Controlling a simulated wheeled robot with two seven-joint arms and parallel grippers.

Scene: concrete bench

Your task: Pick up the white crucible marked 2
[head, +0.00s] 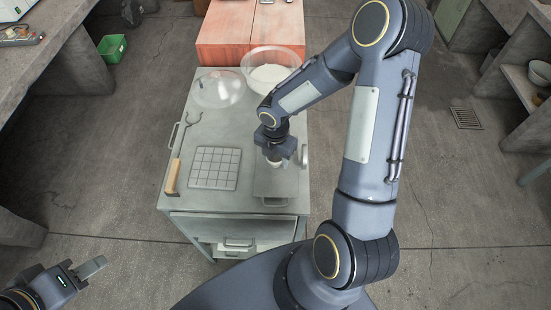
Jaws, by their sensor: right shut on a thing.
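My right gripper (276,156) points down over the right part of the metal cart top. It is shut on a small white crucible (275,164), which is mostly hidden by the fingers. No number can be read on it from here. A grey flat tray or plate (273,187) lies just below it in the picture; I cannot tell whether the crucible touches it. My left gripper (93,268) is over the floor at the lower left, away from the cart; I cannot tell whether it is open or shut.
A gridded grey plate (215,168) lies left of the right gripper. A clear glass lid (217,88) and a clear bowl with white contents (271,72) stand at the back. Orange blocks (225,30) are beyond.

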